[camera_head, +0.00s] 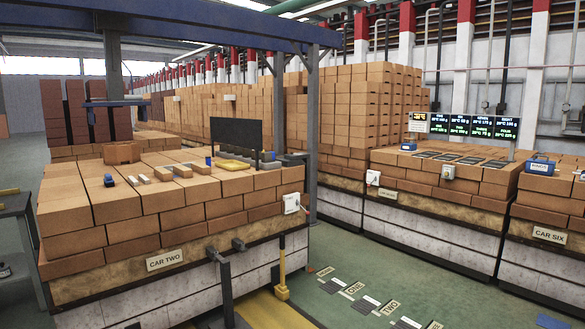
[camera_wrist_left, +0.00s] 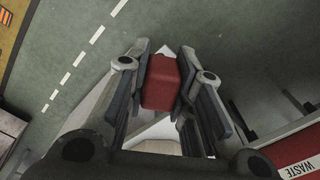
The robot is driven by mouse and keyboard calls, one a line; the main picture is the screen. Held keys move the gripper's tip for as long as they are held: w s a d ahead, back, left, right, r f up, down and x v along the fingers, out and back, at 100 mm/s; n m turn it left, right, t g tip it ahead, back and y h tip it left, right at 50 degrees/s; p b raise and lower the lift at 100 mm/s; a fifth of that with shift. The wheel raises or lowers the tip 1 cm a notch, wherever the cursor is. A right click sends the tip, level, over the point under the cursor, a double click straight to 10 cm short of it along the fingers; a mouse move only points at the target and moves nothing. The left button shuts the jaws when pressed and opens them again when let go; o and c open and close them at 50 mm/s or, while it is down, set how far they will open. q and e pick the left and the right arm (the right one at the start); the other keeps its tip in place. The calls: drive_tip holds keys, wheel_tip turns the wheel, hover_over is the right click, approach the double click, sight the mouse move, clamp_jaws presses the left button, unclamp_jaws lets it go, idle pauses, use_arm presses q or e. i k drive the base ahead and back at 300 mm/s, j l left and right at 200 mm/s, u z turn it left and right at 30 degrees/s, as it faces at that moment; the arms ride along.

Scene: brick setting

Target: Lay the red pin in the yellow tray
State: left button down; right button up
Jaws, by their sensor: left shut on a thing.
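The red pin (camera_wrist_left: 161,82) shows in the left wrist view as a short red block between my left fingers. My left gripper (camera_wrist_left: 165,66) is shut on it, one finger on each side. The pin's lower end is partly hidden between the fingers. A flat yellow thing that looks like the yellow tray (camera_head: 233,165) lies on top of the brick stack marked CAR TWO in the head view. It is small there, and I cannot make out its inside. My left gripper cannot be made out in the head view. My right gripper is in neither view.
The CAR TWO brick stack (camera_head: 160,216) carries a blue thing (camera_head: 108,180), several small blocks and a dark upright panel (camera_head: 237,133). A yellow-handled post (camera_head: 282,275) stands in front. A red surface labelled WASTE (camera_wrist_left: 292,150) lies low right in the wrist view. Green floor is open.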

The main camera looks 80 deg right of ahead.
sight(235, 169)
drive_tip(key=z, duration=1.65)
